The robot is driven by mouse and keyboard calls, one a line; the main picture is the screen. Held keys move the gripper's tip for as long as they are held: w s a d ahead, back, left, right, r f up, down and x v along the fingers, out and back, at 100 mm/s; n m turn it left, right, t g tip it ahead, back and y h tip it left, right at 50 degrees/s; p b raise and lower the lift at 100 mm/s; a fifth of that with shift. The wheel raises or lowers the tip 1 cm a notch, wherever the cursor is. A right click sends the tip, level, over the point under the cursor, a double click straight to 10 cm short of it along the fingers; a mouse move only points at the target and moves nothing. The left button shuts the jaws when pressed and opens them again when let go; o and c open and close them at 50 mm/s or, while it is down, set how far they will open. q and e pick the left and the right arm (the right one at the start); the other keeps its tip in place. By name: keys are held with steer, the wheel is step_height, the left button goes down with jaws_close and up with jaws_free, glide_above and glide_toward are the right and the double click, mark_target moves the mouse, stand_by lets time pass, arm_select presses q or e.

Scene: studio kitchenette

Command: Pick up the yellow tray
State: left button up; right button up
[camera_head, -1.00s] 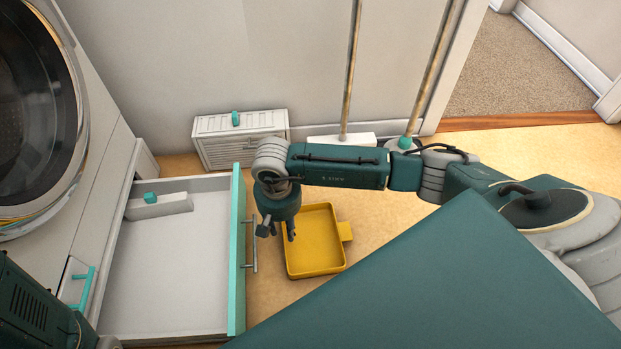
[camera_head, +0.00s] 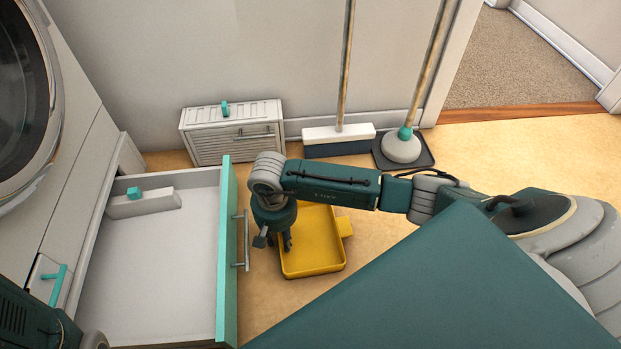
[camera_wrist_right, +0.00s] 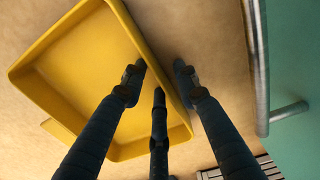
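The yellow tray (camera_head: 318,247) lies on the tan floor, to the right of the open drawer, with a small tab handle on its right side. My right gripper (camera_head: 273,243) points down over the tray's left edge. In the right wrist view, the tray (camera_wrist_right: 85,60) fills the left half, and my right gripper's fingers (camera_wrist_right: 158,80) are spread with the tray's rim running between them. I cannot tell whether any finger touches the rim. Of my left arm only a dark part shows at the bottom left in the head view; the left gripper is out of view.
The open drawer (camera_head: 228,255), with a teal front and metal handle, stands close to the left of my right gripper. Floor to the right is clear.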

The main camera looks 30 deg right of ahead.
jaws_close()
steer(key=shift+r, duration=0.1)
steer(key=shift+r, duration=0.1)
